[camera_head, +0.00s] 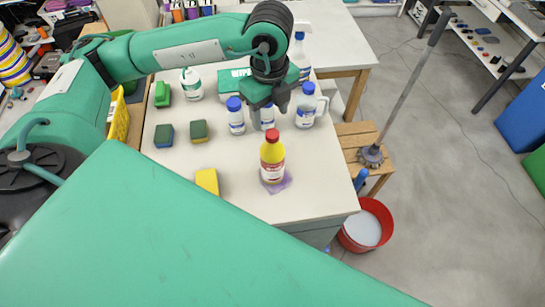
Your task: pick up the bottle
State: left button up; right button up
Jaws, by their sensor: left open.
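Several bottles stand upright on the white tabletop (230,198). A yellow bottle (271,164) with a red cap stands near the front on a small purple cloth (278,186). Behind it are a white bottle with a blue cap (236,121), a white jug with a blue cap (306,110) and, between them, another white bottle (267,119). My left gripper (266,106) is open and points down over this middle bottle, partly hiding it. I cannot tell whether its fingers touch the bottle. My right gripper is not in view.
Sponges (199,131) and a yellow block (207,181) lie on the left of the tabletop. A white-green container (191,84) and a green wipes box (233,82) stand at the back. A red bucket (388,213) and wooden stool (357,134) are on the right. The floor beyond is mostly clear.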

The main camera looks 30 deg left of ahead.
aim_at(272, 133)
pick_arm(q)
notch_tip(272, 133, down, 3)
jog(key=shift+r, duration=0.15)
jog(key=shift+w+f+p, duration=0.25)
jog(key=shift+f+p, duration=0.95)
jog(key=shift+f, duration=0.05)
notch_tip(272, 133, down, 3)
jog(key=shift+w+f+p, duration=0.15)
jog(key=shift+p, duration=0.4)
jog(key=shift+f, duration=0.15)
jog(key=shift+d, duration=0.1)
jog(key=c, duration=0.7)
grip_shut()
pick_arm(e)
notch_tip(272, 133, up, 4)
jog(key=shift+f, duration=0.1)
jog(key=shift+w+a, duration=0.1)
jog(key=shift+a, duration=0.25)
